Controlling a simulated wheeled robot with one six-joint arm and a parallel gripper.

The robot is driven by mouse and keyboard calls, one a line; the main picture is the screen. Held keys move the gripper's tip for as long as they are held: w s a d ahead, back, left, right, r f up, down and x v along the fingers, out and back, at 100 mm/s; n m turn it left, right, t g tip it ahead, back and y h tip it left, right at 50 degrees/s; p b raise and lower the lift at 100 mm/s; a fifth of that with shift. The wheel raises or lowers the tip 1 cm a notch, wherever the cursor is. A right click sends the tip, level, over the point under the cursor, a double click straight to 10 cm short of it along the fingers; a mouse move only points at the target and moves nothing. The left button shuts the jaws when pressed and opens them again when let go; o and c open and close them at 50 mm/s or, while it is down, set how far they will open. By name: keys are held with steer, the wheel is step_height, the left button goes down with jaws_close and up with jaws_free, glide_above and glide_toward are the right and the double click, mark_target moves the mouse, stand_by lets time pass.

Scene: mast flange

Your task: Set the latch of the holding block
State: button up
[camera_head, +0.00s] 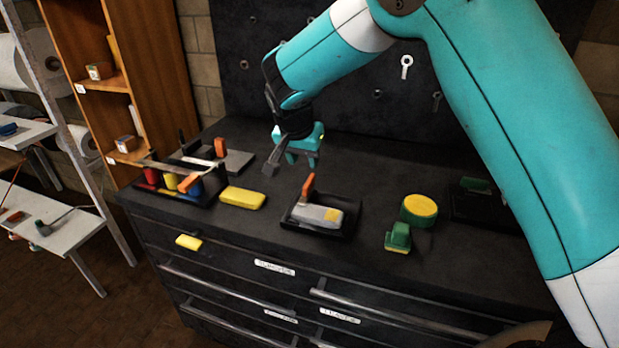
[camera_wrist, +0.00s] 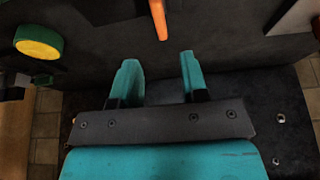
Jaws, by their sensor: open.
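A grey block (camera_head: 318,216) with a yellow patch sits in a small black tray (camera_head: 345,232) near the front middle of the cabinet top. An upright orange lever (camera_head: 308,187) stands at its back left; I take this as the holding block and its latch. An orange bar, apparently this lever (camera_wrist: 159,18), shows at the top middle of the wrist view. My gripper (camera_head: 300,160) is open and empty, above the top and behind the block. Its teal fingers (camera_wrist: 158,62) are apart, with the orange bar beyond them, not between them.
A yellow round-topped piece (camera_head: 419,208) and a green piece (camera_head: 398,238) stand right of the tray. A yellow block (camera_head: 242,198) and a black bin (camera_head: 205,198) with coloured parts lie left. Another orange upright (camera_head: 220,147) stands behind. A dark pegboard (camera_head: 340,85) rises at the back.

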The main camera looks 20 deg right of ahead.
mark_target(309, 180)
steer(key=p+x, duration=0.2)
steer(key=x, duration=0.8)
steer(key=shift+c, duration=0.4)
jaws_close()
